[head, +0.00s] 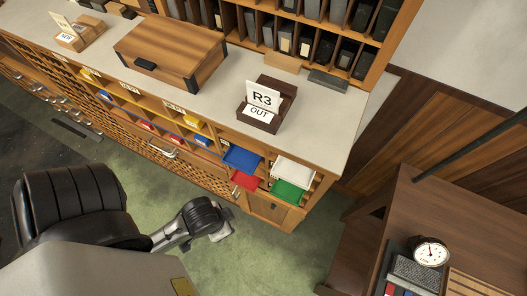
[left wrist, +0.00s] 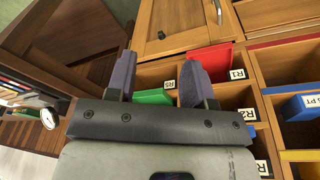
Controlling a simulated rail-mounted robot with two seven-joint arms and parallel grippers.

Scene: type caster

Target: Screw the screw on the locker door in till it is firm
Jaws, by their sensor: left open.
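The wooden locker door (head: 268,209) is low at the right end of the long cabinet, below the red and green drawers. In the left wrist view the locker door (left wrist: 185,22) is at the top, with a small dark round piece (left wrist: 161,35) on it; I cannot tell if this is the screw. A metal handle (left wrist: 219,10) is at its edge. My left gripper (head: 222,234) is in front of the cabinet, left of the door. In the wrist view its two fingers (left wrist: 158,80) are apart with nothing between them. My right gripper is not in view.
A red drawer (left wrist: 212,60) labelled R1 and a green drawer (left wrist: 153,97) stick out near the fingers. Blue (head: 241,158) and white (head: 293,172) drawers also protrude. A brown desk (head: 440,215) with a dial scale (head: 430,252) stands at right. Green floor (head: 265,265) is clear.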

